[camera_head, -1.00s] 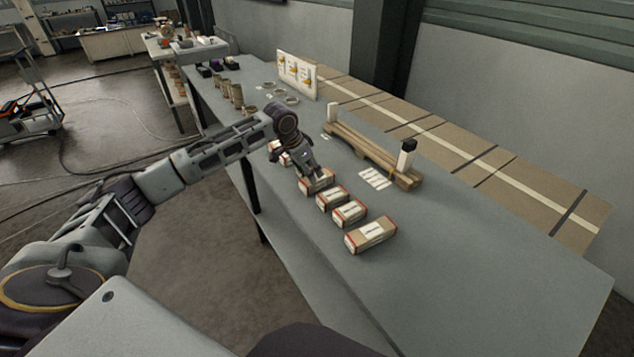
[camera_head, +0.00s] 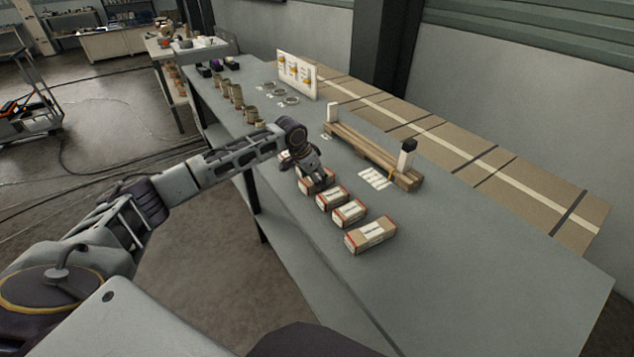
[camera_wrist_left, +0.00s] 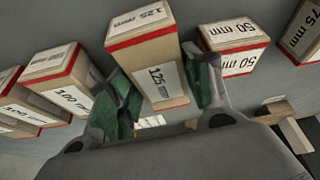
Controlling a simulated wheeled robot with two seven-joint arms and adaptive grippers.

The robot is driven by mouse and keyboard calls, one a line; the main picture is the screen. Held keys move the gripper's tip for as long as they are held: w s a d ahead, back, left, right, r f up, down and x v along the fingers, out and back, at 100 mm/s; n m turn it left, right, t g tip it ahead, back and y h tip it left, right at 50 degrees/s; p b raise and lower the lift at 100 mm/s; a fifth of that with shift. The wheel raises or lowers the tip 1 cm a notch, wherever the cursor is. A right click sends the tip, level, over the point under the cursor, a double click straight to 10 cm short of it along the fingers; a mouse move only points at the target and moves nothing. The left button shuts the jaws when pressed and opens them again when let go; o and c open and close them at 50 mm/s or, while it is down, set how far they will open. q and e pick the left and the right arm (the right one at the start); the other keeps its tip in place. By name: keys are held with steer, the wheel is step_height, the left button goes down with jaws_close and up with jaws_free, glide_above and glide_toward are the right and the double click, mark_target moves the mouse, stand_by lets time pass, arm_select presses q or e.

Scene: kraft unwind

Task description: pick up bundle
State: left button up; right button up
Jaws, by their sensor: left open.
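Several kraft-brown boxed bundles with red edges and white labels stand in a row along the table's near-left edge. My left gripper (camera_head: 318,183) is over one bundle in that row, partly hiding it in the head view. In the left wrist view the open gripper (camera_wrist_left: 165,92) has its green-padded fingers on either side of the bundle labelled 125 (camera_wrist_left: 160,82). I cannot tell whether the pads touch it. A 50 mm bundle (camera_wrist_left: 236,48) is just right of the right finger, and a 100 mm bundle (camera_wrist_left: 62,78) is left of the left finger. My right gripper is not in view.
Other bundles stand nearer me, the closest being a larger one (camera_head: 371,235). A wooden rack with posts (camera_head: 372,155) and white label cards (camera_head: 375,179) lie to the right. Brown rolls (camera_head: 237,96) and rings stand farther back. The table's near right surface (camera_head: 470,260) is clear.

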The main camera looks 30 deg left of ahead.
arm_select(q)
steer(key=c, duration=0.7)
steer(key=shift+r, duration=0.15)
steer(key=shift+r, duration=4.9)
